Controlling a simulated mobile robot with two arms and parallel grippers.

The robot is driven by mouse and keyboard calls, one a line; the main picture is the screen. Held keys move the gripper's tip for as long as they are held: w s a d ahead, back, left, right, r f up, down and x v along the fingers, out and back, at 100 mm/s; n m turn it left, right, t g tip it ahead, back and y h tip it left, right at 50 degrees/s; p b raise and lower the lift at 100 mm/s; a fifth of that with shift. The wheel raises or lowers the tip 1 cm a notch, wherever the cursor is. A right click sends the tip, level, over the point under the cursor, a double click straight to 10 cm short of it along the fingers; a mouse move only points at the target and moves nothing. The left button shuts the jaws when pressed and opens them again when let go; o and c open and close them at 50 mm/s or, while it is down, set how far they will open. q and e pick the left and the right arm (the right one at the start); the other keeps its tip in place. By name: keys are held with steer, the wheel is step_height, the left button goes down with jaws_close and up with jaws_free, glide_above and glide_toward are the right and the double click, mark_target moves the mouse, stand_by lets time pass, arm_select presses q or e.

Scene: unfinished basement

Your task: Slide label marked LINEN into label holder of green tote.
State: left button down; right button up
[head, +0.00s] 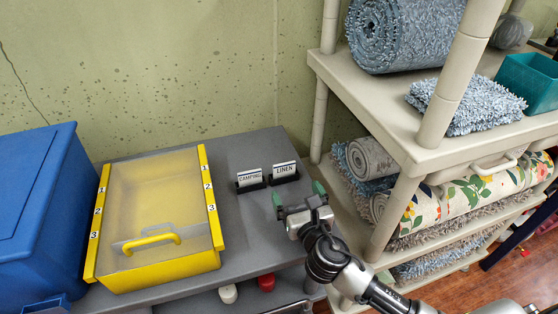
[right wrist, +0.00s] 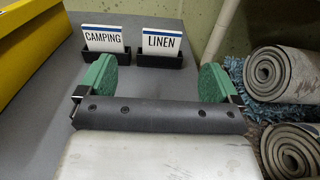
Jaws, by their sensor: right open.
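The LINEN label (head: 284,168) is a white card standing upright in a small black stand on the grey table; it also shows in the right wrist view (right wrist: 161,42). My right gripper (head: 299,194), with green finger pads, is open and empty just in front of the label stands. In the right wrist view its fingers (right wrist: 158,72) are spread, with the LINEN label beyond the gap between them.
A CAMPING label (head: 249,176) stands in its own holder left of LINEN. A yellow box with a clear lid (head: 150,210) and a blue tote (head: 35,205) are at left. A beige shelf (head: 375,110) with rolled rugs borders the table (head: 245,225) at right.

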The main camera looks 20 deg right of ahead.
mark_target(285, 166)
steer(key=w, duration=0.5)
steer(key=shift+r, duration=0.1)
steer(key=w, duration=0.5)
steer(key=shift+w+f+b, duration=0.3)
steer(key=shift+f+b, duration=0.05)
steer(key=shift+b, duration=0.05)
arm_select(q)
steer(key=shift+s+f, duration=0.35)
steer(key=shift+s, duration=0.2)
arm_select(e)
steer(key=c, duration=1)
